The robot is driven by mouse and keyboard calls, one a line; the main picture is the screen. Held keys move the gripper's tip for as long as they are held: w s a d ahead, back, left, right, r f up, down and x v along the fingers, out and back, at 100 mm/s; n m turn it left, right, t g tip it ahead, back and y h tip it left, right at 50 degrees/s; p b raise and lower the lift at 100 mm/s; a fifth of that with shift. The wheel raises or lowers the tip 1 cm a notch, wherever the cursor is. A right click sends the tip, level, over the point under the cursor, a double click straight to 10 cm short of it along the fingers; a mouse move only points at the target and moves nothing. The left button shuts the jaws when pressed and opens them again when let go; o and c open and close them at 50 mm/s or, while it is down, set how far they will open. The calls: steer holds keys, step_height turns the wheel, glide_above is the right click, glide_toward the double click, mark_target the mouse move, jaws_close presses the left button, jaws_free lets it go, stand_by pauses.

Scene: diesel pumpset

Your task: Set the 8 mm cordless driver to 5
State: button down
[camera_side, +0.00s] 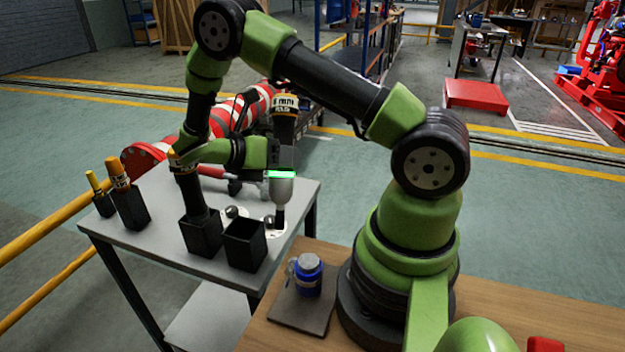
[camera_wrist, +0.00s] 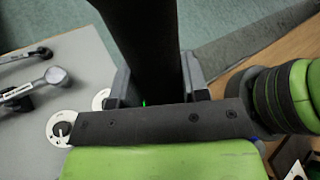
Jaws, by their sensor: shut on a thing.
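My gripper (camera_side: 283,158) is shut on the cordless driver (camera_side: 285,108), which hangs upright, nose down. Its orange band carries a small label that seems to read 8 MM. A green light band glows around its pale lower body. Its dark nose is at a white round dial plate (camera_side: 281,233) on the grey table; I cannot tell whether it touches the knob. In the wrist view the driver's dark body (camera_wrist: 150,45) fills the space between my jaws (camera_wrist: 158,90). A white dial with a black knob (camera_wrist: 62,129) shows at left, and part of another white disc (camera_wrist: 100,99) beside the jaw.
An open black holder (camera_side: 245,246) stands left of the driver. Another orange-topped driver (camera_side: 188,180) stands in a holder beside it. Smaller orange- and yellow-handled tools (camera_side: 118,172) stand farther left. Metal tools (camera_wrist: 45,82) lie on the table. A blue jar (camera_side: 308,275) stands near my base.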

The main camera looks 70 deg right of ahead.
steer(key=w+a+r+m+t+h, duration=0.1)
steer(key=w+a+r+t+h, duration=0.1)
steer(key=w+a+r+h, duration=0.4)
steer(key=shift+a+r+t, duration=0.15)
steer(key=shift+a+t, duration=0.25)
steer(key=shift+a, duration=0.65)
steer(key=shift+h, duration=0.3)
step_height(320, 180, down, 13)
steer(key=shift+f, duration=0.95)
stand_by(1.0)
steer(key=c, duration=0.5)
jaws_free()
steer(key=shift+s, duration=0.1)
steer(key=shift+c, duration=0.2)
steer(key=shift+v, duration=2.6)
step_height(320, 180, up, 7)
steer(key=shift+d+r, duration=0.1)
steer(key=shift+r, duration=0.05)
